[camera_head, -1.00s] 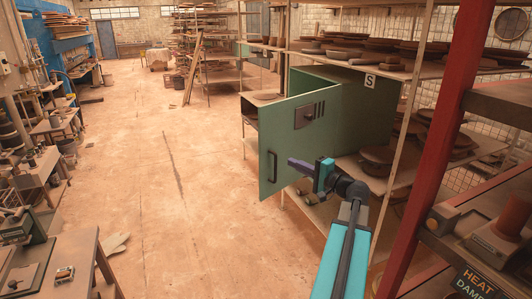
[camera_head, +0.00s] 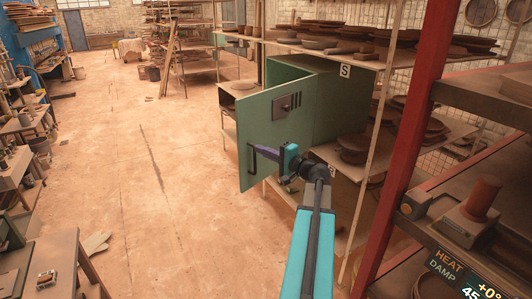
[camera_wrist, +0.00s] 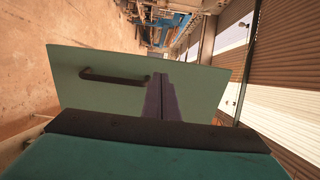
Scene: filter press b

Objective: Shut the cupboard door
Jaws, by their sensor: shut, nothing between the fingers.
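The green cupboard (camera_head: 340,105) stands on the shelving at right of centre in the head view. Its green door (camera_head: 262,122) stands open, swung out towards the aisle, with a dark latch plate and slots on its face. A dark bar handle (camera_head: 251,160) sits near the door's free edge. My gripper (camera_head: 262,151) is shut and empty, in front of the door face close to the handle. In the wrist view the door (camera_wrist: 95,98) fills the middle, the handle (camera_wrist: 115,77) lies just left of my fingertips (camera_wrist: 160,82). Whether they touch the door I cannot tell.
A red post (camera_head: 415,120) and a rack with a heat-and-damp panel (camera_head: 460,272) stand close on the right. Shelves of pottery (camera_head: 350,160) lie below and behind the cupboard. The aisle floor (camera_head: 150,180) left of the door is clear; benches line the far left.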

